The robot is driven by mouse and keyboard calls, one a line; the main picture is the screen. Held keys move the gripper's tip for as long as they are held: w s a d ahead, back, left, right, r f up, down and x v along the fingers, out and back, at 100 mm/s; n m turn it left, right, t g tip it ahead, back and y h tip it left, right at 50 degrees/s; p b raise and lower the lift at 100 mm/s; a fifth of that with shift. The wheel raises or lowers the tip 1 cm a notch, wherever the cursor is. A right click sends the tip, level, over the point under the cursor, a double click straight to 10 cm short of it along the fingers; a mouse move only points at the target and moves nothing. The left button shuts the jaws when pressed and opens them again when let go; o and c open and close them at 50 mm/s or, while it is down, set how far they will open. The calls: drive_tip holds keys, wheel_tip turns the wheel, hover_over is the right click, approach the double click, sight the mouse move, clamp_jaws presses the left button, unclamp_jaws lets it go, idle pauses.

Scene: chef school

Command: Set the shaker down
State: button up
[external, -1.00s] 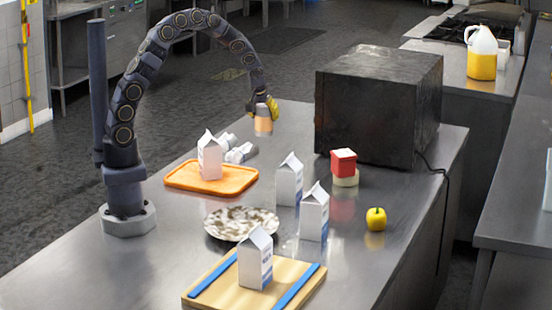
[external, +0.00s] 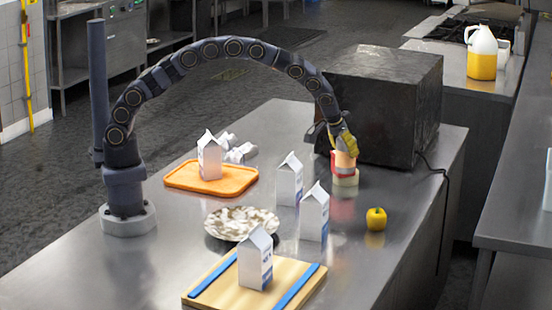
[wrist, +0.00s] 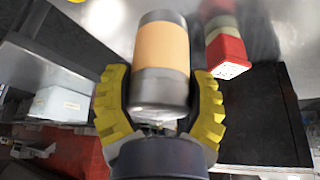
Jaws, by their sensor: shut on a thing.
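The shaker (external: 345,160) is a small cylinder with a pale orange band. In the wrist view the shaker (wrist: 162,50) shows metal ends and sits between the yellow fingers. My gripper (external: 343,142) is shut on it, fingers on both sides; the gripper also shows in the wrist view (wrist: 160,105). In the external view the shaker overlaps the red block on its cream base (external: 346,179) and hides part of it. In the wrist view the red block (wrist: 228,55) stands beside the shaker with a gap. I cannot tell whether the shaker touches the counter.
A big black box (external: 395,110) stands close behind my gripper. Milk cartons (external: 289,180) stand nearby, with a yellow apple (external: 376,218) in front. An orange tray (external: 240,181), a speckled plate (external: 212,224) and a wooden board (external: 207,294) lie left and nearer. Counter between block and apple is clear.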

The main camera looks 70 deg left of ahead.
drive_tip(key=s+d+f+m+h, duration=0.1)
drive_tip(key=s+d+m, duration=0.15)
drive_tip(key=d, duration=0.85)
drive_tip(key=s+d+f+m+h, duration=0.15)
drive_tip(key=s+d, duration=0.25)
drive_tip(key=d, duration=0.8)
drive_tip(key=shift+m+y, duration=0.25)
drive_tip(key=shift+m, duration=0.05)
drive_tip(key=f, duration=0.9)
drive_tip(key=shift+w+a+f, duration=0.1)
drive_tip(key=shift+w+f, duration=0.1)
drive_tip(key=shift+f, duration=0.05)
drive_tip(key=shift+f, duration=0.1)
drive_tip(key=o, duration=1.2)
drive_tip(key=v, duration=1.2)
drive_tip(key=shift+s+a, duration=0.1)
drive_tip(key=shift+s, duration=0.05)
